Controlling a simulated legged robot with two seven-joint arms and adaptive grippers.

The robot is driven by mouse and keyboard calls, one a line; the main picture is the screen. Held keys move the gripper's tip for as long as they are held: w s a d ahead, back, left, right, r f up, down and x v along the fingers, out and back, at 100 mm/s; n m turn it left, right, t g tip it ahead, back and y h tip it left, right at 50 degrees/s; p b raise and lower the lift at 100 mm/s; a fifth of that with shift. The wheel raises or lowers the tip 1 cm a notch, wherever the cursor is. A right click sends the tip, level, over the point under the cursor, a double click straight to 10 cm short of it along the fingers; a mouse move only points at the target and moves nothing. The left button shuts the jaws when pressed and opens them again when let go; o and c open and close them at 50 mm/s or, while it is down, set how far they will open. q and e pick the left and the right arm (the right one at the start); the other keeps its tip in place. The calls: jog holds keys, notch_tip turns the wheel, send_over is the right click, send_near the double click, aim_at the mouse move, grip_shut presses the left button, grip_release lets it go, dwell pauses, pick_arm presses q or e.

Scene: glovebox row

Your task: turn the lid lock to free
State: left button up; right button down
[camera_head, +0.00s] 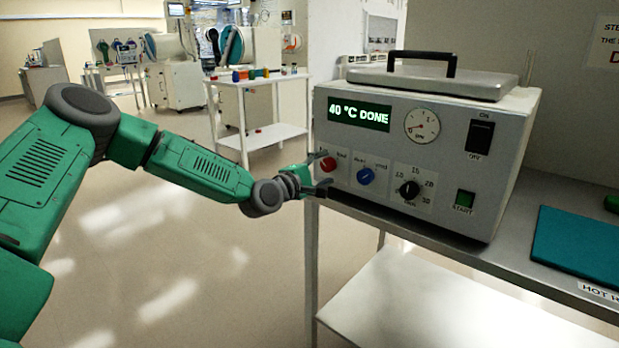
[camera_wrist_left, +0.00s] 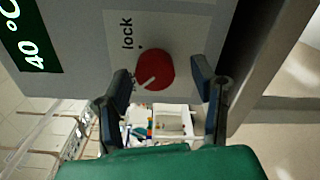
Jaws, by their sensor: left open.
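The lid lock is a red round knob (camera_head: 327,164) at the left end of the front panel of a grey bench machine (camera_head: 362,158). In the left wrist view the red knob (camera_wrist_left: 155,70) has a pale pointer mark slanting to the lower left, towards small lettering partly hidden by a finger. The word "lock" stands at its upper left. My left gripper (camera_head: 316,173) is open at the knob, its fingers on either side; in the wrist view (camera_wrist_left: 161,85) both fingers flank it. Contact cannot be told. My right gripper is not in view.
Right of the red knob are a blue knob (camera_head: 366,176), a black dial (camera_head: 409,189) and a green start button (camera_head: 464,200). The display (camera_head: 359,114) reads "40 °C DONE". The lid (camera_head: 435,82) with a black handle is down. A teal mat (camera_head: 578,243) lies at the right.

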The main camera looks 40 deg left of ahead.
pick_arm(q)
jog(key=s+a, duration=0.1)
jog(key=s, duration=0.9)
jog(key=shift+s+f, duration=0.15)
jog(key=shift+s, duration=0.25)
jog(key=shift+f, duration=0.1)
jog(key=s+d+f+m+g+h+p, duration=0.1)
jog(key=s+d+f+m+g+p, duration=0.1)
jog(key=s+d+f+m+g, duration=0.55)
jog(key=s+d+f+m+g+h+p, duration=0.25)
jog(key=s+d+f, duration=0.25)
jog(key=d+f, duration=0.5)
jog(key=s+f+m+g+y+p, duration=0.1)
jog(key=s+m, duration=0.4)
jog(key=s, duration=0.7)
jog(key=s+a+f+m+g+y+p, duration=0.1)
jog(key=s+f+m+g+y, duration=0.3)
jog(key=s, duration=0.8)
notch_tip(320, 180, down, 2)
jog(key=shift+s+a+f+m+g+p, duration=0.25)
jog(key=shift+m+g+p, duration=0.55)
jog(key=shift+g, duration=0.4)
